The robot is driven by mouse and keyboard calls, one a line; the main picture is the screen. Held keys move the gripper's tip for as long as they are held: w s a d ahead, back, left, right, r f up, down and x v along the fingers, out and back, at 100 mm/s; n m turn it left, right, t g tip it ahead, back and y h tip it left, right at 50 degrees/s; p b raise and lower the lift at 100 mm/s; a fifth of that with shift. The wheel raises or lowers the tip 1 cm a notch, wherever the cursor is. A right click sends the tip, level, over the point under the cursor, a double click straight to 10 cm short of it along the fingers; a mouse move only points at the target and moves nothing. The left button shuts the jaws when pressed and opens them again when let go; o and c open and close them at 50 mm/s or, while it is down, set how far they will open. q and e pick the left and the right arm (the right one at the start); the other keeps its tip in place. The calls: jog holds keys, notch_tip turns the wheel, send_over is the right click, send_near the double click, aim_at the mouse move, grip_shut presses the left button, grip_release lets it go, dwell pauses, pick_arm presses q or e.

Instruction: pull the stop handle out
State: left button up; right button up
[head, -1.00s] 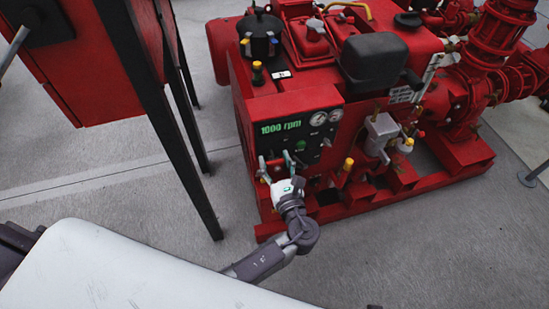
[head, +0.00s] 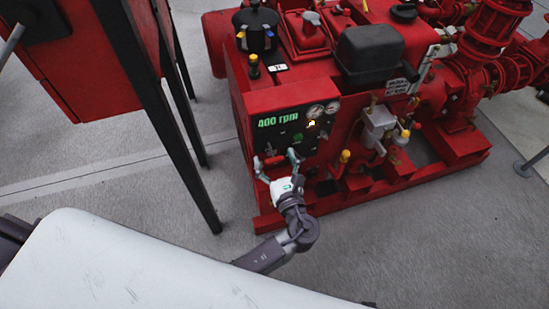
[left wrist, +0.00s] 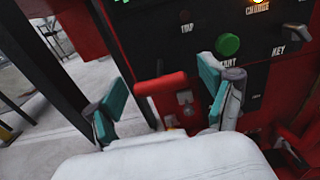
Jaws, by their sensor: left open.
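The stop handle (left wrist: 161,84) is a red bar in the left wrist view, below the front panel and beside a dull metal plate. My left gripper (left wrist: 160,97) is open, with one teal-padded finger on each side of the handle and a gap to each. In the head view my left gripper (head: 276,160) is at the lower left of the engine's control panel (head: 297,127). The handle is too small to make out clearly there. My right gripper is not in view.
The panel's display (head: 278,119) reads 400 rpm. An amber lamp (head: 312,122) is lit, and a green start button (left wrist: 228,45) sits right of the handle. A red cabinet (head: 85,75) on black legs stands left. The floor between is clear.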

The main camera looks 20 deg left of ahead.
pick_arm(q)
jog(key=v, duration=1.2)
jog(key=s+a+f+n+g+h, duration=0.2)
jog(key=s+a+f+n+g, duration=0.25)
jog(key=f, duration=0.45)
jog(key=s+a+f+n+g+h, duration=0.25)
jog(key=f+n, duration=0.35)
jog(key=f, duration=0.3)
jog(key=s+a+f+n+g+h, duration=0.2)
jog(key=s+a+f+n+g, duration=0.3)
jog(key=f, duration=0.4)
jog(key=s+a+f+n+g+h+p, duration=0.1)
jog(key=s+a+n+p, duration=0.1)
jog(key=s+n+p, duration=0.3)
jog(key=s+a+f+n+g+h+p, duration=0.1)
jog(key=s+a+n+h+p, duration=0.1)
jog(key=s+n+p, duration=0.4)
jog(key=s+p, duration=0.4)
jog(key=s, duration=0.4)
jog(key=shift+a, duration=0.25)
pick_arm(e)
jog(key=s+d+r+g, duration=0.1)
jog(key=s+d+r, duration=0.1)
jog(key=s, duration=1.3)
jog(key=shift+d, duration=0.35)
